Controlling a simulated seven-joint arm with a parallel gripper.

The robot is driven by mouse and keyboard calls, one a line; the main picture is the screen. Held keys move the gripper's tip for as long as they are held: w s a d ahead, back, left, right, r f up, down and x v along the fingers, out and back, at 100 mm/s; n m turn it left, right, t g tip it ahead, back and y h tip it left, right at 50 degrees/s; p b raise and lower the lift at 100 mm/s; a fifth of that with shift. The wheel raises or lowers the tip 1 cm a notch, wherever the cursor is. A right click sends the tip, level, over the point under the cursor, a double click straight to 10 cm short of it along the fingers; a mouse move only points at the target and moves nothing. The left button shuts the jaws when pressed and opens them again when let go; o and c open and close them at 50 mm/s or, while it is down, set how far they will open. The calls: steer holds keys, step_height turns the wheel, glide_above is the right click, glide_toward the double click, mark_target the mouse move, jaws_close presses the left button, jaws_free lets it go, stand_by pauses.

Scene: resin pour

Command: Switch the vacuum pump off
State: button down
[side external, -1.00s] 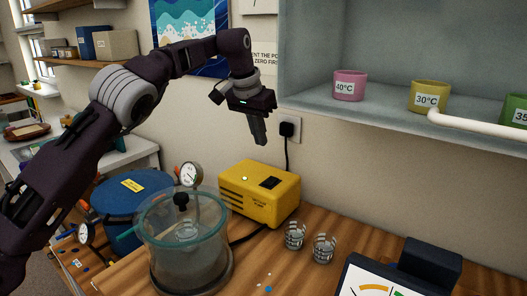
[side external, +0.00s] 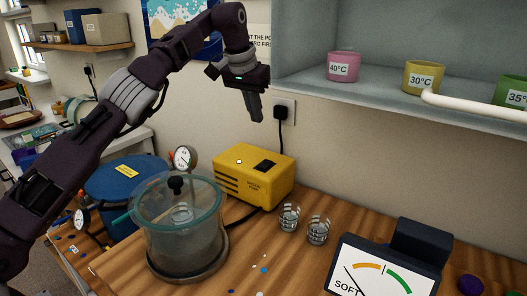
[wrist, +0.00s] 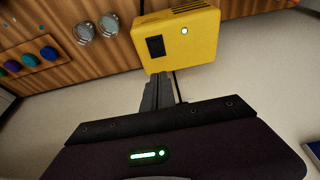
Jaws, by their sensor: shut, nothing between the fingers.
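The vacuum pump (side external: 253,188) is a yellow box on the wooden bench, against the wall. A black rocker switch (side external: 264,166) and a small pale lit lamp (side external: 239,161) are on its top. I cannot tell which way the rocker is tilted. My gripper (side external: 257,119) is shut and empty, fingers down, in the air above the pump and apart from it. In the wrist view, the pump (wrist: 190,45) lies beyond my fingertips (wrist: 160,78), with the switch (wrist: 156,46) near them and the lamp (wrist: 184,31) beside it.
A glass vacuum chamber (side external: 180,230) stands in front of the pump, with a gauge (side external: 185,158) above it. A blue tank (side external: 110,180) is behind. Two glasses (side external: 289,218) and a dial meter (side external: 385,268) are to the right. A plug (side external: 281,112) and shelf (side external: 400,98) are nearby.

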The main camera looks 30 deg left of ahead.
mark_target(266, 161)
steer(key=x, duration=1.4)
steer(key=shift+s+f, duration=0.1)
steer(key=shift+s, duration=0.25)
steer(key=shift+f, duration=0.2)
steer(key=shift+s, duration=0.8)
